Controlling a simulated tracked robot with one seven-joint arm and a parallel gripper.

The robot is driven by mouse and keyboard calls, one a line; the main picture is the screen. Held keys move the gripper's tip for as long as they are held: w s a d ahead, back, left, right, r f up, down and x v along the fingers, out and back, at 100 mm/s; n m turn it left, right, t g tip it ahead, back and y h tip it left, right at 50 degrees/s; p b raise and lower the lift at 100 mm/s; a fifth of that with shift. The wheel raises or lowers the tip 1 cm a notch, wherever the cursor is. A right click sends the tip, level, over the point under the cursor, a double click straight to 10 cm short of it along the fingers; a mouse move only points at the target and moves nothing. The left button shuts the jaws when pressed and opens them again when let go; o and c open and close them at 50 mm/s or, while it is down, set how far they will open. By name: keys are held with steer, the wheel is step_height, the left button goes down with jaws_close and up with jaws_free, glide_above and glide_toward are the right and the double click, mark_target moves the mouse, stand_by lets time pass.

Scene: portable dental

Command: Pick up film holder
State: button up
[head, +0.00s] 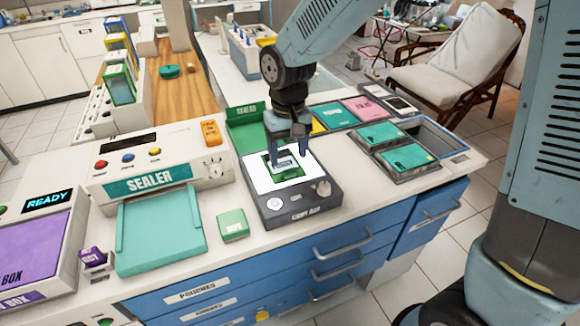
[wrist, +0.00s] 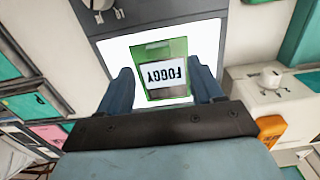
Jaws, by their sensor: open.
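The film holder (head: 283,168) is a small green frame lying on the lit white panel of the grey light box (head: 326,205). In the wrist view the film holder (wrist: 151,50) shows a white label reading "FOGGY", upside down. My gripper (head: 288,152) points down over the light box. In the wrist view my gripper (wrist: 162,76) is open, with one blue finger on each side of the holder and bright panel visible between each finger and the holder. Part of the holder is hidden behind the fingers in the head view.
The sealer (head: 155,162) and its teal tray (head: 160,245) stand left of the light box. A small green box (head: 233,224) sits close to its left side. Teal-topped trays (head: 408,158) lie to the right. A green bin (head: 245,130) stands behind it.

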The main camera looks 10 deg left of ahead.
mark_target(289, 166)
steer(key=shift+w+d+f, duration=0.1)
steer(key=shift+w+f, duration=0.05)
steer(key=shift+f, duration=2.4)
steer(key=shift+c, duration=0.4)
jaws_close()
